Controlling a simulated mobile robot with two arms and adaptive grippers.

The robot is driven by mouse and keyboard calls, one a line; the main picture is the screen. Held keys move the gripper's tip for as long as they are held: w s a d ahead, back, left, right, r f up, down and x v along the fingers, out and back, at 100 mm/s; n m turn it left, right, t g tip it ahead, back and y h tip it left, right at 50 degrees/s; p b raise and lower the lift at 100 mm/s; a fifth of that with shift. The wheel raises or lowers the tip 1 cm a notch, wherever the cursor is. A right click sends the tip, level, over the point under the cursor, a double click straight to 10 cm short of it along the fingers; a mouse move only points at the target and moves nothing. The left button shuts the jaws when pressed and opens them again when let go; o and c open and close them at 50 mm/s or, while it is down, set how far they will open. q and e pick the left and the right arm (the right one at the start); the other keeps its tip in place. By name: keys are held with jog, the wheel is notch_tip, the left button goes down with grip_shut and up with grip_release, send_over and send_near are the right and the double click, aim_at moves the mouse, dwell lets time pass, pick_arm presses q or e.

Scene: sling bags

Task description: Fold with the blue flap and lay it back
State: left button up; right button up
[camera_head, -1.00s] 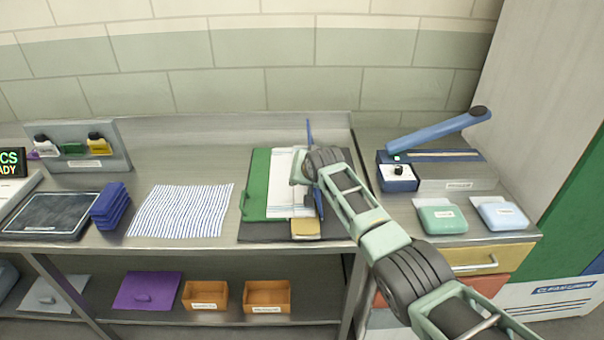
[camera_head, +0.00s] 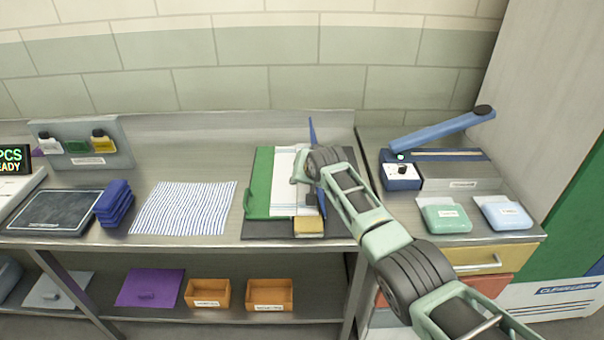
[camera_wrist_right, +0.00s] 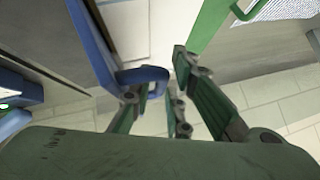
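The folding board (camera_head: 250,228) lies on the bench, with its green flap (camera_head: 260,185) flat at the left. White cloth with thin lines (camera_head: 284,182) lies on its middle. The blue flap (camera_head: 311,130) stands up nearly edge-on at the right of the cloth. My right gripper (camera_head: 308,172) is at the blue flap, and the wrist partly hides it. In the right wrist view the flap's blue handle (camera_wrist_right: 145,76) sits between the fingers of my right gripper (camera_wrist_right: 158,95), which look closed around it. My left gripper is out of view.
A striped cloth (camera_head: 185,208) lies flat to the left, beside a stack of blue folded cloths (camera_head: 115,203). A blue-handled sealer (camera_head: 440,130) and two pouches stand at the right.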

jog(key=v, duration=1.2)
dwell(0.8)
